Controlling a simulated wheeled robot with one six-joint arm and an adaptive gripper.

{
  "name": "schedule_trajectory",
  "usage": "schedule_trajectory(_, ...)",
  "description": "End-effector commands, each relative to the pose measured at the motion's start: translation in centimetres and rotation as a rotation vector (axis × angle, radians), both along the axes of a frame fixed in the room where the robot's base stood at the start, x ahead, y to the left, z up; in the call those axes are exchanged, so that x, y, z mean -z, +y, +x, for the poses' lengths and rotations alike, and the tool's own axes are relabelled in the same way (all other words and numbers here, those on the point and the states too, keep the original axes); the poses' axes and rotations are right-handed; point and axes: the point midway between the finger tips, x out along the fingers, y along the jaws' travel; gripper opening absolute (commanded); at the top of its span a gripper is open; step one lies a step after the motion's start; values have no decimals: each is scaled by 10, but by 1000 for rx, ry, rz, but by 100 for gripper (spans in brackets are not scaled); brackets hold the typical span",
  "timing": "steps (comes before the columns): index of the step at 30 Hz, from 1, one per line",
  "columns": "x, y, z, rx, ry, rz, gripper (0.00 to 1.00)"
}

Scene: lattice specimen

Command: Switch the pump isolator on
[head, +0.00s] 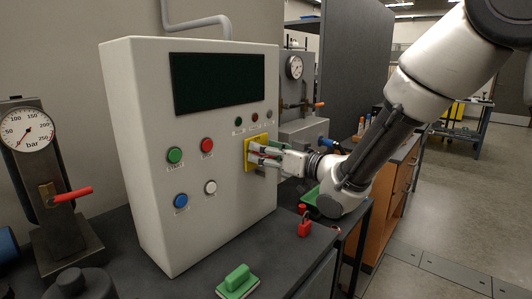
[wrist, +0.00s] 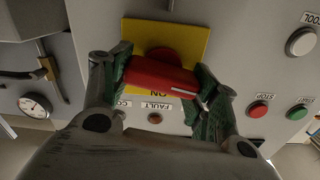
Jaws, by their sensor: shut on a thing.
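The pump isolator has a yellow plate (head: 249,142) on the right part of the grey control cabinet's front. In the wrist view, the plate (wrist: 192,37) carries a red rotary handle (wrist: 160,75), lying crosswise and slightly tilted, with a white mark near its right end. An upside-down "ON" label (wrist: 158,92) shows just below the handle there. My gripper (head: 262,153) is at the plate, and its green-padded fingers (wrist: 160,80) are shut on the red handle from both sides. In the head view the fingers largely hide the handle.
The cabinet (head: 225,215) also has a green START button (head: 175,155), a red STOP button (head: 207,145), a blue button (head: 181,201) and a white button (head: 210,187). A red padlock (head: 304,227) and a green block (head: 238,279) lie on the dark bench. A gauge stand (head: 55,205) is at left.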

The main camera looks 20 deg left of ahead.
Motion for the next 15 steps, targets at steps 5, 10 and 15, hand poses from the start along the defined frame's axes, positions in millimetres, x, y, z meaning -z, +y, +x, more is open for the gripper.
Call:
schedule_trajectory(5, 1, -1, 1, 0, 144, 60, 36)
schedule_trajectory(10, 1, -1, 2, 1, 294, 121, 36)
schedule_trajectory(15, 2, -2, 3, 1, 444, 183, 36)
